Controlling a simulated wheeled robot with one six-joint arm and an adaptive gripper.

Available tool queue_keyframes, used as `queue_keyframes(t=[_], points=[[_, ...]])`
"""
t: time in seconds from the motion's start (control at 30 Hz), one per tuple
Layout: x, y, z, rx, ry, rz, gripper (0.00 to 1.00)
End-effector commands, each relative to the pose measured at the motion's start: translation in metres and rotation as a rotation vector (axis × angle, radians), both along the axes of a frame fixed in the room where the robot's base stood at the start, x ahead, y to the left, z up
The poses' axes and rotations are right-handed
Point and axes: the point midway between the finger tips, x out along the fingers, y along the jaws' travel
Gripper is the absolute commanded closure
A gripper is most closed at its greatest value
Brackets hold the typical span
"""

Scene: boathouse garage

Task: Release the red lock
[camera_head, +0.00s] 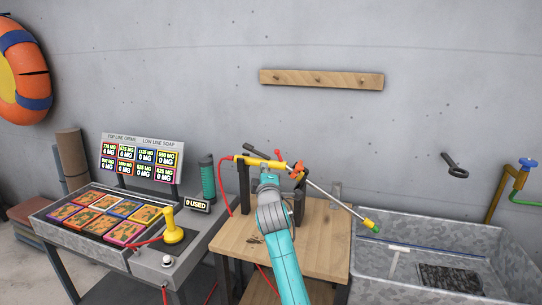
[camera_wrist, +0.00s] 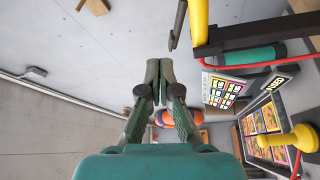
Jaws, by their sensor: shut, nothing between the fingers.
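A yellow tube device (camera_head: 248,160) lies across a dark stand on the wooden table. A small red piece (camera_head: 278,154) sticks up just behind the tube; I cannot tell for sure that it is the red lock. A long silver rod runs from the tube to the lower right, ending in a yellow and green tip (camera_head: 371,226). My gripper (camera_head: 268,178) is in front of the tube, partly hidden by my arm in the head view. In the wrist view its fingers (camera_wrist: 159,72) are shut and empty, with the yellow tube (camera_wrist: 198,22) to their right, apart from them. No red lock shows clearly there.
A wooden table (camera_head: 325,245) bears the stand. A stone-grey sink (camera_head: 420,265) stands at right. At left is a tray unit (camera_head: 98,262) with patterned tiles, a yellow knob (camera_head: 172,233) and a sign board (camera_head: 142,158). A red hose (camera_head: 225,190) hangs near the stand.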

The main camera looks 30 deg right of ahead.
Motion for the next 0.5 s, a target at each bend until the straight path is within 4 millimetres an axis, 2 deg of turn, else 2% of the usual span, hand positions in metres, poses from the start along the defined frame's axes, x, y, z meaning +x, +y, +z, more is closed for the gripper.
queue_keyframes(t=[0.17,0.5], points=[[0.014,-0.007,0.002,0.001,0.001,-0.001,1.00],[0.065,-0.033,0.009,0.000,0.000,0.000,1.00]])
